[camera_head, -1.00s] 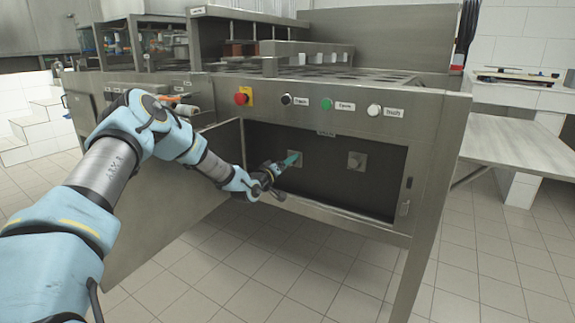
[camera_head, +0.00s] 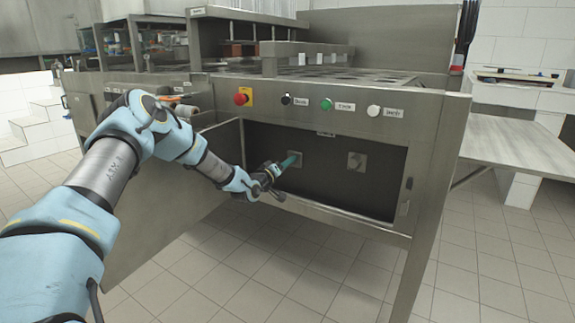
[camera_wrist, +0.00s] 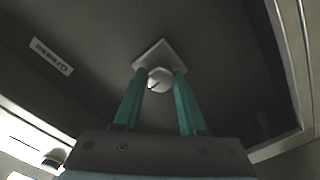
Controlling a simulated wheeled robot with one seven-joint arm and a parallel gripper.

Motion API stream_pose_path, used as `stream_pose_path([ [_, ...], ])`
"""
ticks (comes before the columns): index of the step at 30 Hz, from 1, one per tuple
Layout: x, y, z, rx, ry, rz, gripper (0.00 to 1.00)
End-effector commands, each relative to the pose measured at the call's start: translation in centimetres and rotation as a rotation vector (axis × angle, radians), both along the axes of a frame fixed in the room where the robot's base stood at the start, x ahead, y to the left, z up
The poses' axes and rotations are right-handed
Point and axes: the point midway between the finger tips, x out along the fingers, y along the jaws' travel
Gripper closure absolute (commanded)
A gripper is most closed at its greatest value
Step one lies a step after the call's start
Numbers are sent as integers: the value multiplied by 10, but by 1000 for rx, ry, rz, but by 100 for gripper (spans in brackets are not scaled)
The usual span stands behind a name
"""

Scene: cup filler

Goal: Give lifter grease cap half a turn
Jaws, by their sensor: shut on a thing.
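The grease cap (camera_wrist: 159,80) is a pale round knob with a dark mark, on a square plate on the back wall of the open compartment. My gripper (camera_wrist: 159,88) has its two teal fingers on either side of the cap and is shut on it. In the head view my gripper (camera_head: 291,160) reaches into the left part of the compartment, and its fingers and wrist hide most of that cap. A second round cap on a square plate (camera_head: 356,161) is on the same wall to the right.
The cabinet door (camera_head: 175,215) hangs open on the left, beside my arm. The compartment's bottom edge (camera_head: 340,222) runs below my gripper. A row of buttons (camera_head: 327,104) is above the opening. A label (camera_wrist: 51,56) is on the compartment wall.

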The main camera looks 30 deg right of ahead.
Motion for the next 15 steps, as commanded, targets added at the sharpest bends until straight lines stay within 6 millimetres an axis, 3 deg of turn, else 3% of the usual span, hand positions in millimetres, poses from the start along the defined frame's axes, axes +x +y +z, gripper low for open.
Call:
stream_pose_path([
  [15, -1, 0, -2, 79, -143, -1, 100],
])
